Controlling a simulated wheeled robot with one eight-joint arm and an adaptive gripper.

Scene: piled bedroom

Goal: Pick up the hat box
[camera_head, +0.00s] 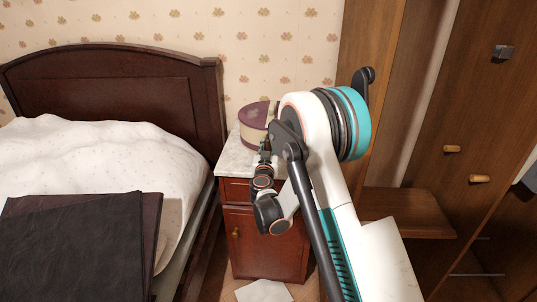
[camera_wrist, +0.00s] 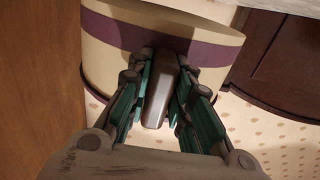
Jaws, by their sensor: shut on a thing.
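The hat box (camera_head: 255,115) is rounded, with a maroon top and a cream side. It appears at the back of the bedside cabinet's pale top (camera_head: 233,160); whether it touches the top cannot be told. In the wrist view the hat box (camera_wrist: 108,45) is cream with a purple band and fills the upper middle. My gripper (camera_wrist: 158,95) has its green-padded fingers closed on a brown rounded piece (camera_wrist: 160,85) against the box's side, which looks like its handle. In the head view my gripper (camera_head: 265,150) is just in front of the box, partly hidden by my arm.
A bed (camera_head: 110,140) with a dark folded cover (camera_head: 75,245) stands on the left, its headboard (camera_head: 125,85) against the papered wall. A wooden wardrobe (camera_head: 480,90) and a low shelf (camera_head: 405,212) are on the right. A pale sheet (camera_head: 263,291) lies on the floor.

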